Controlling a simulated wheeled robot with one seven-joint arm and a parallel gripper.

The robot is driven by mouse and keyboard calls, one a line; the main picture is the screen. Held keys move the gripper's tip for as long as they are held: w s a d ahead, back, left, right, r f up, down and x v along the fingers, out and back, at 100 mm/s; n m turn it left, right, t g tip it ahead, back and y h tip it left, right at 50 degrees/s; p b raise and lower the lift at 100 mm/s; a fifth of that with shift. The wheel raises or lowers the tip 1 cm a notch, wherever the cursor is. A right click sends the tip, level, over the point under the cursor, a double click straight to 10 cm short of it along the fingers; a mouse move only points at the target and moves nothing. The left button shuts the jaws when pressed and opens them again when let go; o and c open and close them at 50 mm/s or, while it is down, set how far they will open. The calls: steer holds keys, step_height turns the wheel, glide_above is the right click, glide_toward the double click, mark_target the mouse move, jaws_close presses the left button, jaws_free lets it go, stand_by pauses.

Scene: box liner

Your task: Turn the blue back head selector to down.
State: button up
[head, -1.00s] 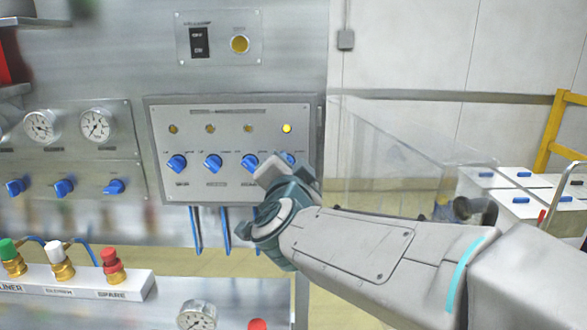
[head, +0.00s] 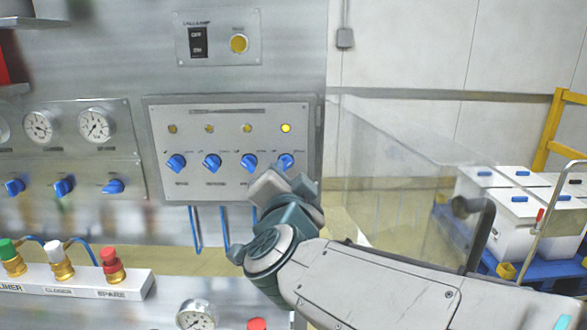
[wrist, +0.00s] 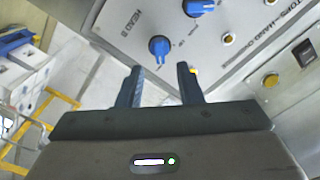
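The selector panel (head: 235,190) carries a row of four blue knobs. The rightmost blue knob (head: 286,161) is just above my gripper (head: 286,182). In the wrist view this blue knob (wrist: 159,46) sits beside printed lettering that includes "HEAD", so it appears to be the back head selector. My gripper (wrist: 159,69) is open and empty. Its two fingers point at the panel, with the knob roughly between them but beyond their tips, seemingly not touching. I cannot tell the knob's exact set position.
The neighbouring blue knob (head: 249,161) is close on the left. Yellow lamps line the panel above the knobs. Blue hoses (head: 194,228) hang below. A clear-walled enclosure (head: 395,165) and white boxes (head: 485,180) stand at the right.

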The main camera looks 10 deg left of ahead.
steer(key=v, duration=0.8)
steer(key=shift+s+p, duration=0.15)
steer(key=shift+p, duration=0.2)
steer(key=shift+s+a, duration=0.1)
